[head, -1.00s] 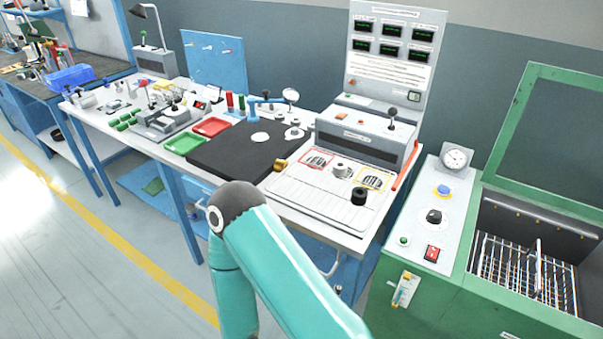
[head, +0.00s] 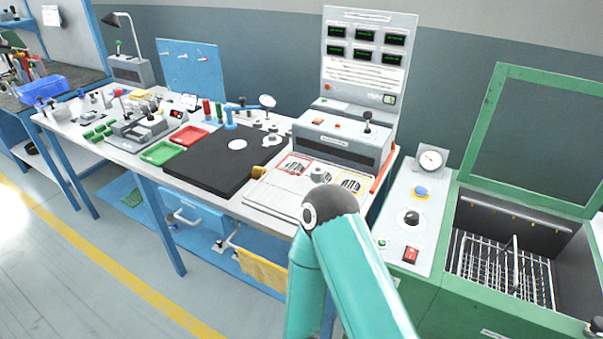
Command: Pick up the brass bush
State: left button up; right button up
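The brass bush (head: 258,172) is a small golden cylinder at the right front part of the bench. It lies by the right edge of the black mat (head: 205,172), beside the white fixture panel (head: 272,194). Nothing holds it. A teal link and dark elbow joint of my own arm stand in front of the bench, to the right of the bush. Neither of my grippers can be made out in the head view.
Red (head: 189,134) and green (head: 162,153) trays lie left of the mat. A blue stand (head: 230,118) and a grey test unit (head: 340,140) stand behind. A green cabinet (head: 470,310) with an open lid is at the right. A yellow cloth (head: 263,271) hangs below the bench.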

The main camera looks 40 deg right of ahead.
aim_at(258, 172)
jog(key=z, duration=0.25)
jog(key=i, duration=1)
jog(key=u, duration=0.05)
